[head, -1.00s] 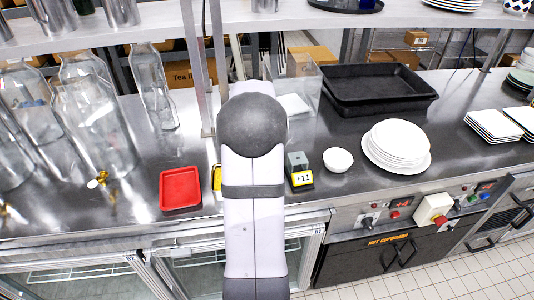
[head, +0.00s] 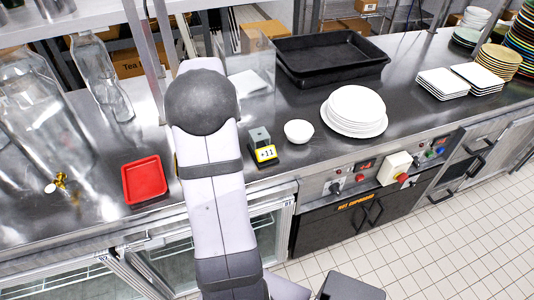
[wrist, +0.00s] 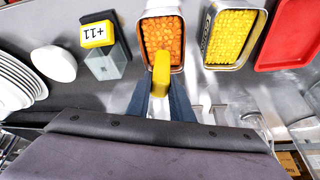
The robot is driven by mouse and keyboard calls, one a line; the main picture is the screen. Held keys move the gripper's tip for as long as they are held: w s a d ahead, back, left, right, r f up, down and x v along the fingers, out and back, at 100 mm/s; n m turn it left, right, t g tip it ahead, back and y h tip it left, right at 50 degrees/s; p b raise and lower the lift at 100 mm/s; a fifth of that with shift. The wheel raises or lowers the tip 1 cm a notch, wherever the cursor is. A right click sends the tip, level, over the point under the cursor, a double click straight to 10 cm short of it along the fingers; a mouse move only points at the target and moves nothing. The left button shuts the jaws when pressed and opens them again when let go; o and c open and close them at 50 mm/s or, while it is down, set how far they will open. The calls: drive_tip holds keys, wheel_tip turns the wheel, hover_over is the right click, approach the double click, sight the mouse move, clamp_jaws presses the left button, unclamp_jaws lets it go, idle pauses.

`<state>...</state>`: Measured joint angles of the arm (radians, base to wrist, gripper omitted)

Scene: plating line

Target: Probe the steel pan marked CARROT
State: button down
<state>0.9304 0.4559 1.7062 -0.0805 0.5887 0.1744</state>
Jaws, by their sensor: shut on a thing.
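A steel pan of orange carrot pieces (wrist: 175,37) is at top centre in the wrist view; no marking on it is readable. My gripper (wrist: 160,88) is shut on a yellow-handled thing (wrist: 161,70), seemingly the probe, over the pan's near end. Its tip is hidden, so I cannot tell whether it touches the carrots. A second steel pan of yellow corn (wrist: 232,36) stands to the right, with partly readable dark lettering on its side. In the head view my arm hides the gripper and the carrot pan.
A yellow and grey block reading +11 (head: 263,147) and a white bowl (head: 298,132) stand right of my arm. A red tray (head: 144,180) lies to its left. Stacked plates (head: 354,110), black trays (head: 330,60) and glass bottles (head: 40,110) also occupy the counter.

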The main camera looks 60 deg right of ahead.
drive_tip(key=shift+r, duration=0.15)
drive_tip(key=shift+r+p, duration=3.5)
drive_tip(key=shift+r, duration=0.95)
